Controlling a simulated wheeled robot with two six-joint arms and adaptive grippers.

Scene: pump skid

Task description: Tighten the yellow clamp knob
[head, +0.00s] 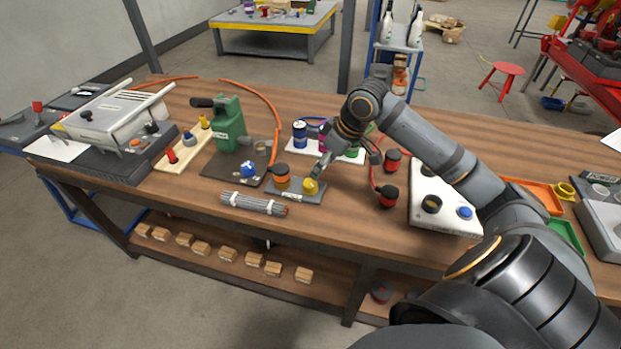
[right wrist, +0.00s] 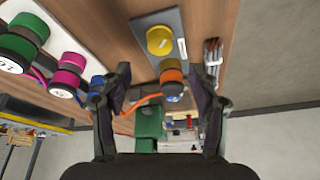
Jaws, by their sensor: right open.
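The yellow clamp knob (head: 310,187) stands at the right end of a small dark grey plate (head: 300,197) on the wooden bench. In the right wrist view the yellow knob (right wrist: 160,40) shows as a round disc beyond the fingertips, above the middle of the picture. My right gripper (head: 318,172) is close by the knob in the head view, and its wrist partly hides the space behind. In the right wrist view the right gripper (right wrist: 160,82) is open, with nothing held between its fingers. I cannot tell whether it touches the knob. My left gripper is not in view.
An orange-and-black knob (head: 282,176) stands beside the yellow one on the same plate. A grey bundle of rods (head: 253,204) lies in front. Red-and-black knobs (head: 388,196) and a white panel (head: 447,200) lie to the right.

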